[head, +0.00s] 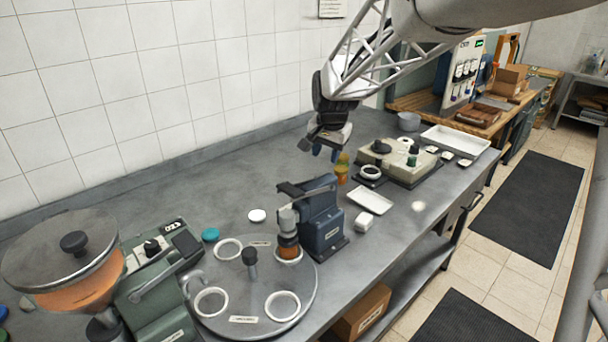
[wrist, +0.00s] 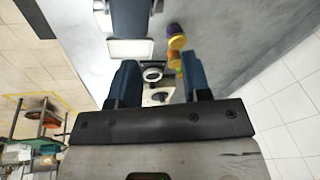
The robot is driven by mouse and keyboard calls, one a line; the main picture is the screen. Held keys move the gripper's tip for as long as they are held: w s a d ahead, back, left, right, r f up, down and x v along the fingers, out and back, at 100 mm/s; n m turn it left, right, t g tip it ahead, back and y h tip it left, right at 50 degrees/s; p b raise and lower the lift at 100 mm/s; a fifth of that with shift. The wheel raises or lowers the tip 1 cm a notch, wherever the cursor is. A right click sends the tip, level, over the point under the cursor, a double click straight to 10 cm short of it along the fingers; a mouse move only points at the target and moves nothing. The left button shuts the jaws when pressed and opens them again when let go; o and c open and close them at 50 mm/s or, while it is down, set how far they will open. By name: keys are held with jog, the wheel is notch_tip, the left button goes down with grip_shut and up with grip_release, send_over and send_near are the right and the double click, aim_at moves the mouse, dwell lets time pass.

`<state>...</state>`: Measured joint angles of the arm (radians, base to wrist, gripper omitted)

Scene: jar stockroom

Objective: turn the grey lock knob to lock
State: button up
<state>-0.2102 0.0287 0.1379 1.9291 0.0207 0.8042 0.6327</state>
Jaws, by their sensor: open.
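My gripper (head: 327,152) hangs above the bench, behind the blue capping machine (head: 322,215) and near an orange jar with a yellow lid (head: 341,168). In the wrist view the blue fingers of my gripper (wrist: 161,84) are apart with nothing held between them. A dark grey knob on a short post (head: 250,258) stands at the middle of the round grey turntable (head: 215,322); I cannot tell whether it is the lock knob. My gripper is well away from this knob. The wrist view does not clearly show any lock knob.
A filler with an orange hopper (head: 75,295) stands at the front left. A jar (head: 288,240) sits under the capping machine's head. A beige device (head: 400,160), a white tray (head: 370,200) and a larger tray (head: 455,141) are to the right. The bench behind the turntable is mostly clear.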

jog(key=w+a+f, duration=0.1)
jog(key=a+f, duration=0.1)
jog(key=f, duration=0.1)
jog(key=w+a+f+g, duration=0.1)
jog(key=a+f, duration=0.2)
jog(key=w+a+f+g, duration=0.1)
jog(key=a+f, duration=0.2)
jog(key=f, duration=0.1)
jog(key=shift+f+h, duration=0.1)
jog(key=shift+h, duration=0.2)
jog(key=shift+s+a+f+g, duration=0.15)
jog(key=shift+f+g, duration=0.15)
jog(key=shift+f, duration=0.15)
jog(key=shift+f, duration=0.15)
jog(key=shift+f, duration=3.75)
